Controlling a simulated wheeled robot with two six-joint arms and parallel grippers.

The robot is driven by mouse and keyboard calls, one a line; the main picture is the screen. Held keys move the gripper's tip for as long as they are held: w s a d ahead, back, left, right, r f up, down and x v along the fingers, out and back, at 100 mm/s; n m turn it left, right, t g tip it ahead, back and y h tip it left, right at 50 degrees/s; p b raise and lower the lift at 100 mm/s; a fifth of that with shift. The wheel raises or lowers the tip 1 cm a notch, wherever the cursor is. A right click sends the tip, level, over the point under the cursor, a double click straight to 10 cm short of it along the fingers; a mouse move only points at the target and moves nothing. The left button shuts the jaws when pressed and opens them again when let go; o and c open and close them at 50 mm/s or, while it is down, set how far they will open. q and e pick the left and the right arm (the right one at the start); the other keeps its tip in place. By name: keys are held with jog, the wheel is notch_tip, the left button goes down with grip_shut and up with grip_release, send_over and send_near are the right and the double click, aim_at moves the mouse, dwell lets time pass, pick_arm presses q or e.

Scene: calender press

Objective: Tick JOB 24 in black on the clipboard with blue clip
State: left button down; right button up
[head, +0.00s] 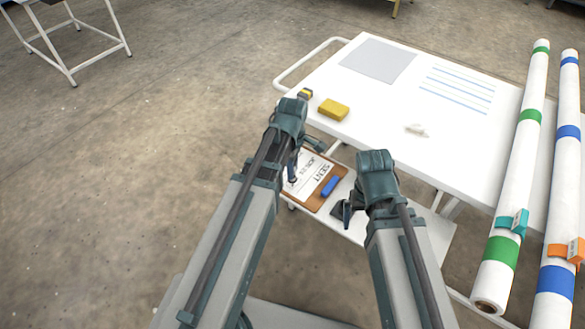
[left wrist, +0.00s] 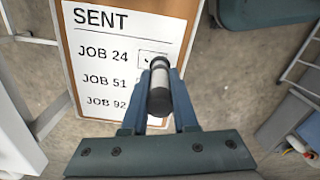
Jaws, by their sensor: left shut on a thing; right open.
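The clipboard (head: 312,205) with a blue clip (head: 331,186) lies on the cart's lower shelf, partly under my left arm. Its white sheet (left wrist: 90,60) reads SENT, JOB 24, JOB 51 and JOB 92 in the left wrist view. The JOB 24 box (left wrist: 145,59) shows a small dark mark, partly hidden by the marker. My left gripper (left wrist: 157,92) is shut on a dark marker with a pale band (left wrist: 160,78), over the right side of the sheet. I cannot tell whether the tip touches paper. My right gripper (head: 345,211) is open and empty, right of the clipboard.
The white tabletop (head: 400,95) overhangs the shelf (head: 350,228) behind the clipboard. A yellow sponge (head: 333,110) and a crumpled white piece (head: 417,130) lie on top. Two long white rolls, green-banded (head: 516,190) and blue-banded (head: 562,205), stand at the right.

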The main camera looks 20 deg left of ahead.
pick_arm(q)
jog(key=shift+r, duration=0.1)
pick_arm(e)
jog(key=shift+r, duration=0.15)
pick_arm(q)
notch_tip(320, 180, up, 6)
jog(key=p, duration=0.6)
pick_arm(e)
notch_tip(320, 180, up, 6)
jog(key=shift+f, duration=0.15)
